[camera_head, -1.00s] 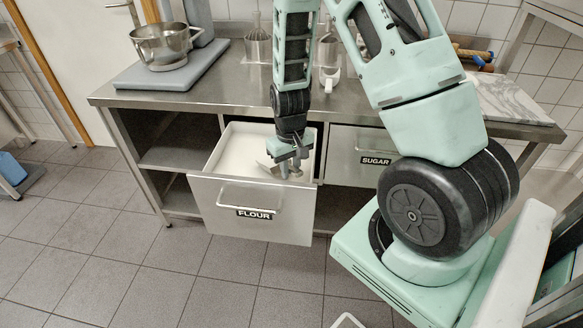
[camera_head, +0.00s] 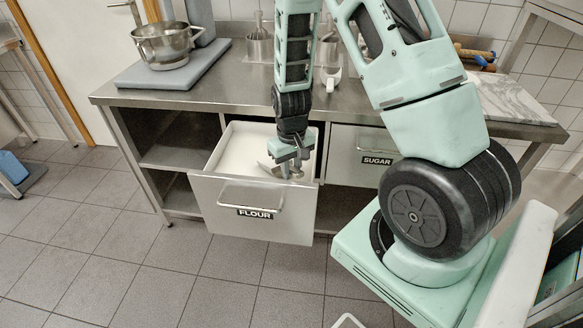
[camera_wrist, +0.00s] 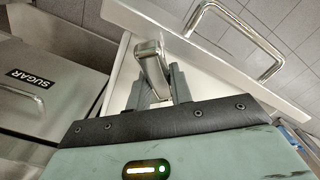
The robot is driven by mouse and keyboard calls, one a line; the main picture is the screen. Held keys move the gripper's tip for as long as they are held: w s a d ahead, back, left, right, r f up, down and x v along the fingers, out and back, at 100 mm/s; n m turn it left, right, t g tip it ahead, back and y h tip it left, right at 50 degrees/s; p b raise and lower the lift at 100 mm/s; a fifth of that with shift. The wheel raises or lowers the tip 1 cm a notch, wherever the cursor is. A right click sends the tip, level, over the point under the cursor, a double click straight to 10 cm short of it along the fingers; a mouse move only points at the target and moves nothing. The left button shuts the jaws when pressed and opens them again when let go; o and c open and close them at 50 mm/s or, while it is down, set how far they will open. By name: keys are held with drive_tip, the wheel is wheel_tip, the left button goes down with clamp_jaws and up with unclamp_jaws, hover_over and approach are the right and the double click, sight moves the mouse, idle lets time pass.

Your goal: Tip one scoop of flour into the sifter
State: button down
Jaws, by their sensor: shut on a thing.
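The flour drawer (camera_head: 250,212) is pulled open and holds white flour (camera_head: 243,148). My gripper (camera_head: 291,168) points down inside it, near its right side. In the wrist view my gripper (camera_wrist: 160,88) is shut on the metal handle of a scoop (camera_wrist: 152,64). The scoop (camera_head: 268,170) lies low at the flour; I cannot tell how much flour it holds. A steel vessel with a side handle (camera_head: 165,44) stands at the left of the counter; I cannot tell whether it is the sifter.
The grey base (camera_head: 140,76) under the steel vessel has an upright column. Metal canisters (camera_head: 259,47) and a small white scoop-like item (camera_head: 331,78) stand at the counter's back. The sugar drawer (camera_head: 362,150) is shut at right. The counter's front edge (camera_head: 170,104) overhangs the drawers.

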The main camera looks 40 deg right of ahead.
sight(276, 171)
drive_tip(key=shift+w, duration=0.15)
drive_tip(key=shift+w+d+r+p, duration=0.1)
drive_tip(key=shift+w+p, duration=0.2)
drive_tip(key=shift+w, duration=0.15)
drive_tip(key=shift+w, duration=0.15)
drive_tip(key=shift+w+d+f, duration=0.15)
drive_tip(key=shift+w+f, duration=0.05)
drive_tip(key=shift+w, duration=0.25)
drive_tip(key=shift+w+d, duration=0.1)
drive_tip(key=shift+w, duration=0.5)
drive_tip(key=shift+r, duration=0.1)
